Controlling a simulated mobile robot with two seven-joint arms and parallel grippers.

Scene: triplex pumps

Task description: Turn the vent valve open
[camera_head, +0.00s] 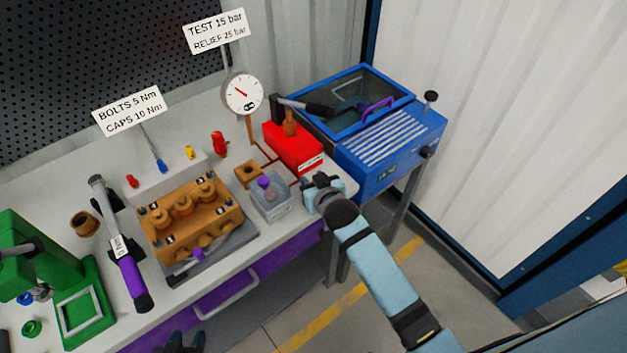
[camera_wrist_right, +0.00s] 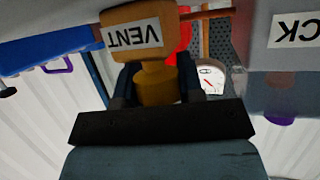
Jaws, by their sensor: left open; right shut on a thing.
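The vent valve shows in the right wrist view as an orange-brown block with an upside-down VENT label and a brass knob (camera_wrist_right: 157,90) below it. My right gripper (camera_wrist_right: 156,78) has its dark fingers on both sides of the knob and is shut on it. In the head view my right gripper (camera_head: 322,184) is at the right front corner of the bench, beside the red box, and hides the valve. How far the valve is turned cannot be told. My left gripper (camera_head: 181,343) shows only in part at the bottom edge, dark, open and away from the valve.
The red box (camera_head: 292,150) with a lever and the pressure gauge (camera_head: 243,94) stand behind my right gripper. A clear container (camera_head: 271,200) is left of it. The brass pump block (camera_head: 190,215), purple-handled wrench (camera_head: 130,275) and green press (camera_head: 75,300) are further left. A blue cabinet (camera_head: 395,150) stands right.

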